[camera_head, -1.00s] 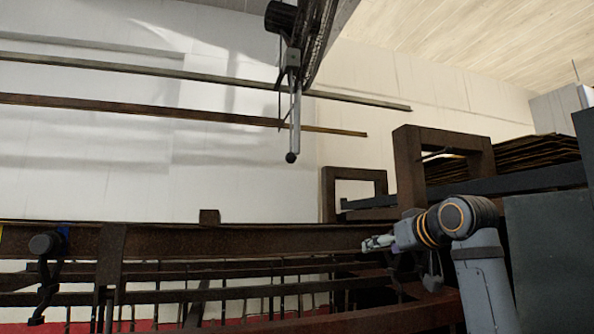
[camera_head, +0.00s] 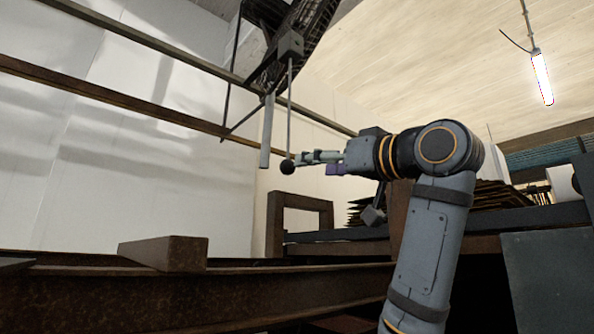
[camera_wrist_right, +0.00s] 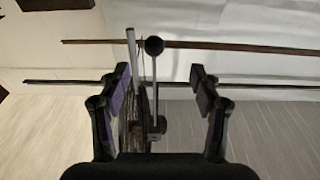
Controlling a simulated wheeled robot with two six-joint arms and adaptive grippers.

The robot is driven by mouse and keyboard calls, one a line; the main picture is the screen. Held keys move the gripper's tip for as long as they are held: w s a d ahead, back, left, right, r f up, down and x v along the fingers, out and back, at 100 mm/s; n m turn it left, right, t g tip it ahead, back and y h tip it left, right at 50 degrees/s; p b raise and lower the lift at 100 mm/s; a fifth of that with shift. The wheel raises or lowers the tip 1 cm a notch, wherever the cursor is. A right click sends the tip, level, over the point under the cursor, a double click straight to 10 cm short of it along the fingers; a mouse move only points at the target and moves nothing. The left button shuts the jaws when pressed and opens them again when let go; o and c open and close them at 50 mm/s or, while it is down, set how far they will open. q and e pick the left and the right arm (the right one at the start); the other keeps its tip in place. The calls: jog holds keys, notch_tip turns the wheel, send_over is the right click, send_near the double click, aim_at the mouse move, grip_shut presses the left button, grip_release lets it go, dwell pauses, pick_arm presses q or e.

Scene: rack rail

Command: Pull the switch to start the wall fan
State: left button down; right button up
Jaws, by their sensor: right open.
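The wall fan (camera_head: 290,45) hangs at the top of the head view, dark and caged, partly cut off by the frame edge. Its switch is a thin rod ending in a dark ball (camera_head: 287,167). In the right wrist view the ball (camera_wrist_right: 154,46) shows beyond the fingers, with its rod running down between them in the picture. My right gripper (camera_head: 300,158) is at the ball's right in the head view, fingers pointing left. In the right wrist view the gripper (camera_wrist_right: 163,75) is open and empty. Whether it touches the ball is unclear. My left gripper is out of view.
A flat grey bar (camera_head: 266,132) hangs close beside the rod. Two long rails (camera_head: 130,106) cross the pale wall behind. Rusty beams (camera_head: 200,290) lie below, and a brown frame (camera_head: 300,205) with stacked sheets stands under my right arm. A lit tube lamp (camera_head: 542,78) hangs at upper right.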

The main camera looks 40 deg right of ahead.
aim_at(293, 167)
jog(key=p+x, duration=0.1)
jog(key=x, duration=0.2)
jog(key=p+x, duration=0.1)
jog(key=x, duration=0.2)
jog(key=d+p+x, duration=0.1)
jog(key=x, duration=0.3)
jog(key=shift+r+p, duration=0.2)
jog(key=shift+p, duration=0.1)
jog(key=shift+w+d+r, duration=0.1)
jog(key=shift+w+r, duration=0.05)
jog(key=shift+w, duration=0.1)
jog(key=shift+w+r, duration=0.15)
jog(key=shift+w, duration=0.6)
jog(key=shift+w+a, duration=0.15)
jog(key=shift+a, duration=0.05)
jog(key=shift+d, duration=0.1)
jog(key=shift+c, duration=1.4)
jog(key=c, duration=0.5)
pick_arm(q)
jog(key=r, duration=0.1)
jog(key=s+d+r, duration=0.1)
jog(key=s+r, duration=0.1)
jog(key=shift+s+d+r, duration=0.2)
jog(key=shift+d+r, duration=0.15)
pick_arm(e)
jog(key=c, duration=0.5)
jog(key=shift+o, duration=0.2)
